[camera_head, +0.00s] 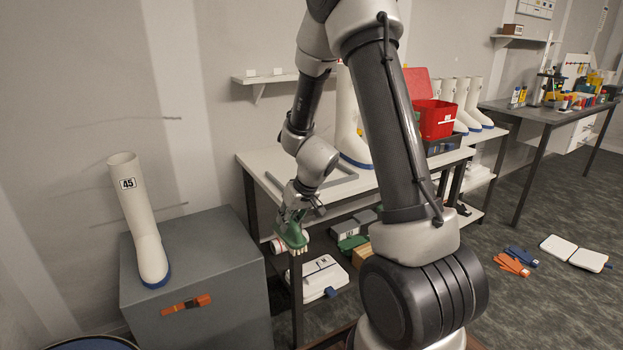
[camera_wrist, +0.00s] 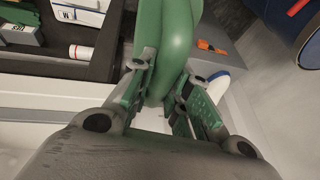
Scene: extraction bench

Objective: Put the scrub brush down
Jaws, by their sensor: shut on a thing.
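The scrub brush (camera_head: 292,234) is green with pale bristles, which hang downward in the head view. My gripper (camera_head: 299,209) is shut on its green body and holds it in the air, near the front left corner of the white-topped bench (camera_head: 262,165). In the wrist view the brush (camera_wrist: 166,40) runs up between the two fingers of my gripper (camera_wrist: 165,78). The fingers and wrist hide part of it.
A grey cabinet (camera_head: 235,290) at the left bears a tall white boot (camera_head: 139,215) marked 45 and an orange item (camera_head: 186,305). Its top has bare room at the right. The bench's lower shelf holds several boxes. Gloves (camera_head: 511,265) lie on the floor.

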